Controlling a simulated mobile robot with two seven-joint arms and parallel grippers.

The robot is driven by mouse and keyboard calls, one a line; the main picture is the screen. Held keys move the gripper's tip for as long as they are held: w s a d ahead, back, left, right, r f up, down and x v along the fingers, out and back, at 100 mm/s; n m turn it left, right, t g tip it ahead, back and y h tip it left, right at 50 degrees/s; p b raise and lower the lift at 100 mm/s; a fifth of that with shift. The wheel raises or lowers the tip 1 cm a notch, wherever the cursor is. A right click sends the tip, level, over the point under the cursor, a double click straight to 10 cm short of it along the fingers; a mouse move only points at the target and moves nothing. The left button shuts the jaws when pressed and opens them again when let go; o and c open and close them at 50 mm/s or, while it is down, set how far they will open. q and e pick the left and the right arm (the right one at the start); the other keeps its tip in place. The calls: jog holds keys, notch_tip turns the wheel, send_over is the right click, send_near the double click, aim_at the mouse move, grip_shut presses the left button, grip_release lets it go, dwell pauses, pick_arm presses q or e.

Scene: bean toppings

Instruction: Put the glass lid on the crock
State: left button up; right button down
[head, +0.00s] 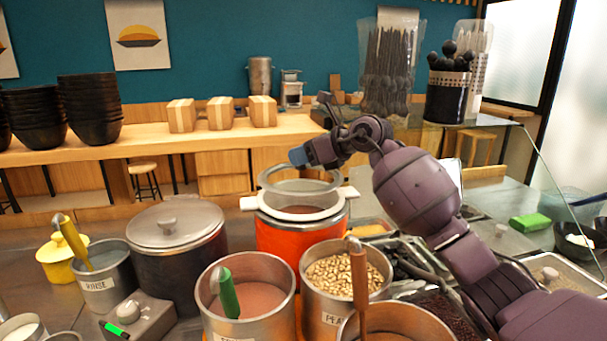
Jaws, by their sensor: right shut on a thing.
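The crock (290,238) is orange with a white rim and two white side handles. It stands in the middle of the counter, with a silver-coloured band under its rim. The glass lid (270,186) is a clear disc with a grey rim. It is over the crock's mouth and overlaps the far part of the white rim in the picture; I cannot tell whether it touches. My right gripper (299,157) is shut on the lid from above, at its far side. The fingers hide the grasped part. My left gripper is not in view.
A dark pot with a grey lid (175,222) stands left of the crock. Metal pots of pink food (258,299) and peanuts (343,276), with upright handles, stand in front. A clear glass guard (556,190) is at the right.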

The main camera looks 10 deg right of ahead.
aim_at(308, 170)
jog(key=shift+f+b, duration=0.3)
jog(key=shift+f, duration=1.75)
jog(key=shift+f, duration=0.15)
jog(key=c, duration=0.7)
grip_release()
jog(key=shift+f, duration=0.1)
jog(key=shift+r, duration=0.2)
jog(key=p+v, duration=0.1)
jog(key=v, duration=1.1)
jog(key=shift+s+f+p, duration=0.1)
jog(key=shift+f+p, duration=0.05)
jog(key=shift+p, duration=0.15)
